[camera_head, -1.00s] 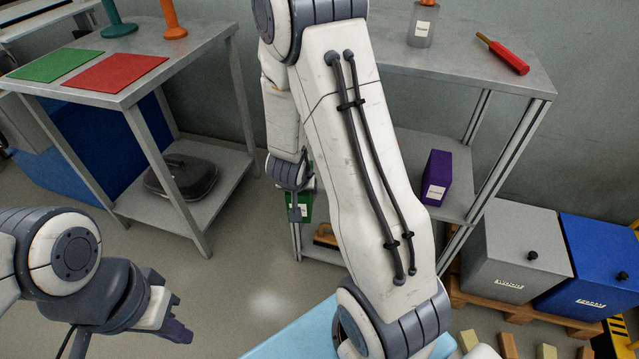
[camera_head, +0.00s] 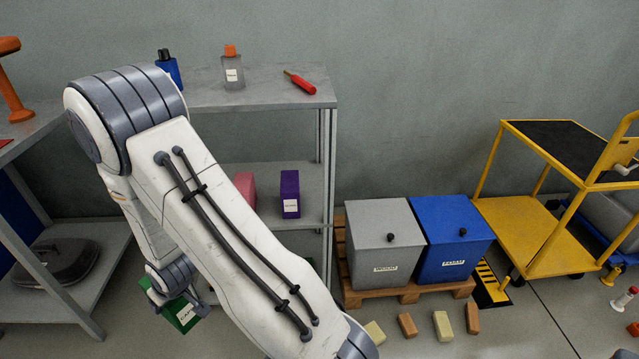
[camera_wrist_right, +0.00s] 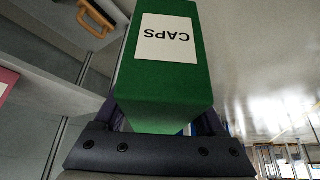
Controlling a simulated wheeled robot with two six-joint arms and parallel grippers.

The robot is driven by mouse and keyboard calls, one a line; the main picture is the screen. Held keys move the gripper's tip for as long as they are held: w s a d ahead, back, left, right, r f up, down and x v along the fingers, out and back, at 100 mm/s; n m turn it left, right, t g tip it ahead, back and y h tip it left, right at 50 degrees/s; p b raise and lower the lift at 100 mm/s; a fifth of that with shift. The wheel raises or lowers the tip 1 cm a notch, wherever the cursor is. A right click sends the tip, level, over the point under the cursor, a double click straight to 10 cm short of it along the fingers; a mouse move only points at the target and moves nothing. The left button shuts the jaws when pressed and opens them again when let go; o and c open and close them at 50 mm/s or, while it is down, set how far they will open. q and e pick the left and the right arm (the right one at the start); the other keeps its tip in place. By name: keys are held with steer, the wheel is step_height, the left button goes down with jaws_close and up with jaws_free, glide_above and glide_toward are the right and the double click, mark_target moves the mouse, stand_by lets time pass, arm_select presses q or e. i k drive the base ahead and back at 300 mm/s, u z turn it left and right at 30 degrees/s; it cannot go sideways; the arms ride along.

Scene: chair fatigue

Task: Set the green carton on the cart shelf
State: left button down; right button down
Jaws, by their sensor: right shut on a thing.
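The green carton (camera_wrist_right: 165,80) has a white label reading CAPS and fills the middle of the right wrist view. In the head view the green carton (camera_head: 182,312) shows at the lower left, partly hidden by my right arm. My right gripper (camera_head: 192,295) is shut on it and holds it in front of the grey shelving. The yellow cart stands at the right, with a black top (camera_head: 565,146) and a lower yellow shelf (camera_head: 525,228) that looks bare. My left gripper is out of view.
Grey and blue bins (camera_head: 382,240) (camera_head: 450,235) stand on a wooden pallet (camera_head: 410,294) between the shelving (camera_head: 325,150) and the cart. Several loose blocks (camera_head: 442,325) lie on the floor in front. A purple carton (camera_head: 290,190) and a pink carton (camera_head: 245,187) stand on the shelving.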

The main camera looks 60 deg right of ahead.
mark_target(551, 254)
steer(key=k, duration=1.05)
steer(key=u, duration=1.7)
steer(key=k, duration=2.6)
steer(key=z, duration=2.4)
